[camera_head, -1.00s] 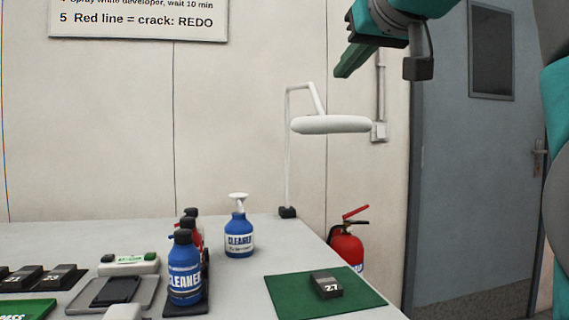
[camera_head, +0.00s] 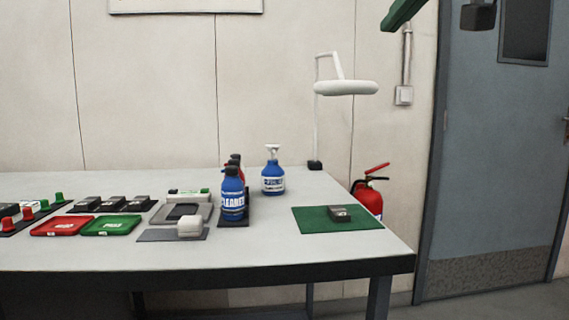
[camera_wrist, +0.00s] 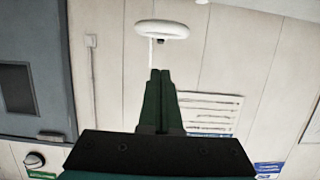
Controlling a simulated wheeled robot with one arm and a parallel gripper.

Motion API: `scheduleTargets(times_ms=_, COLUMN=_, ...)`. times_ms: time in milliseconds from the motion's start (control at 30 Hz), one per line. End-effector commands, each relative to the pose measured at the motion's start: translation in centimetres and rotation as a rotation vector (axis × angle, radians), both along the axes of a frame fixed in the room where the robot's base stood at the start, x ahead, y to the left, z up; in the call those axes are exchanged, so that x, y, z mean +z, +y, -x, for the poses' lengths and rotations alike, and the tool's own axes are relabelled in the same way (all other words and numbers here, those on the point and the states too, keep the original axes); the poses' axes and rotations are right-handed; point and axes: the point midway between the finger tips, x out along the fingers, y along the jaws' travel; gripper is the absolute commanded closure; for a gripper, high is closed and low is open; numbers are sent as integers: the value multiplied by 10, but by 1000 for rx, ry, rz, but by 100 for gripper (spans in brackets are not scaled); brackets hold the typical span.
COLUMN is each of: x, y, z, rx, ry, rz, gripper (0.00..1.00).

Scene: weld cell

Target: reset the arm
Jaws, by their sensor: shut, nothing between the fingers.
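My gripper (camera_head: 403,14) shows at the top right of the head view as a green finger part, raised well above the table and in front of the wall. In the wrist view its two green fingers (camera_wrist: 158,76) lie together, with nothing between them. A dark wrist camera housing (camera_head: 478,16) of mine hangs to its right. The gripper touches nothing. Most of my arm is outside the head view.
The table (camera_head: 300,262) holds blue cleaner bottles (camera_head: 233,195), a green mat (camera_head: 318,222) with a dark block (camera_head: 339,213), red (camera_head: 61,226) and green (camera_head: 110,226) trays. A white lamp (camera_head: 345,88) stands at the back. A fire extinguisher (camera_head: 369,196) is beyond the right edge.

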Motion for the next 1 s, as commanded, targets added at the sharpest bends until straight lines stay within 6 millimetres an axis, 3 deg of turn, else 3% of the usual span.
scheduleTargets(times_ms=267, x=-28, y=6, z=-10, rx=4, ry=70, rz=9, gripper=100)
scheduleTargets(times_ms=567, x=-81, y=14, z=-21, rx=9, ry=196, rz=23, gripper=100)
scheduleTargets(times_ms=767, x=-148, y=21, z=-25, rx=11, ry=343, rz=40, gripper=100)
scheduleTargets(times_ms=1000, x=-266, y=28, z=-9, rx=5, ry=585, rz=62, gripper=100)
